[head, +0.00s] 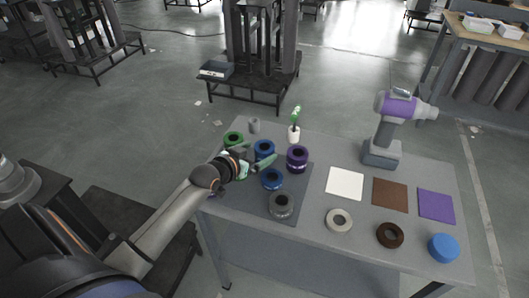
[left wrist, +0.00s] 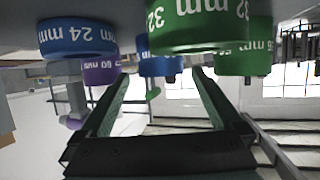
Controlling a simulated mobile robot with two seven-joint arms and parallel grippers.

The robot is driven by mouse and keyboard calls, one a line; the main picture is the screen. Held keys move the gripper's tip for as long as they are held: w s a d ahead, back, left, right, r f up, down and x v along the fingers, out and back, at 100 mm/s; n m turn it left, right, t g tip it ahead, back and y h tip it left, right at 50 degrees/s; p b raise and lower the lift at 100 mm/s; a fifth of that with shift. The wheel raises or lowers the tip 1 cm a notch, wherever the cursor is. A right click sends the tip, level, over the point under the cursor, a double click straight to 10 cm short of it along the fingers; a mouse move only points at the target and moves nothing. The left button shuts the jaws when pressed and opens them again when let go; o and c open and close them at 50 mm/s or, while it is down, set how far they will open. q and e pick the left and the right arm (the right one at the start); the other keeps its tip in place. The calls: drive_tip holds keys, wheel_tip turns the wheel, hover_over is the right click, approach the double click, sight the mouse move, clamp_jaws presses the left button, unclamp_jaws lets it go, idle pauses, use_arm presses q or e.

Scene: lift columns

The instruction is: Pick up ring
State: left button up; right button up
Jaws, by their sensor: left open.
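Several rings stand on a dark mat (head: 293,208): a green ring (head: 233,138), a blue ring (head: 264,148), a purple ring (head: 297,157), another blue ring (head: 272,179) and a grey ring (head: 281,205). My left gripper (head: 257,166) is open among them, partly hiding the mat. In the left wrist view, which looks upside down, the open fingers (left wrist: 160,95) have nothing visibly held between them. A green ring marked 32 (left wrist: 197,30) and a blue one (left wrist: 160,66) show beyond the fingers; a blue ring marked 24 mm (left wrist: 78,38) is at left.
A beige ring (head: 339,220), a brown ring (head: 390,235) and a blue round piece (head: 444,248) lie near white, brown and purple squares.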

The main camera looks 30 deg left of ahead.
sight(268, 146)
use_arm(q)
drive_tip(key=x, duration=0.4)
drive_tip(key=shift+w, duration=0.15)
clamp_jaws()
idle(0.7)
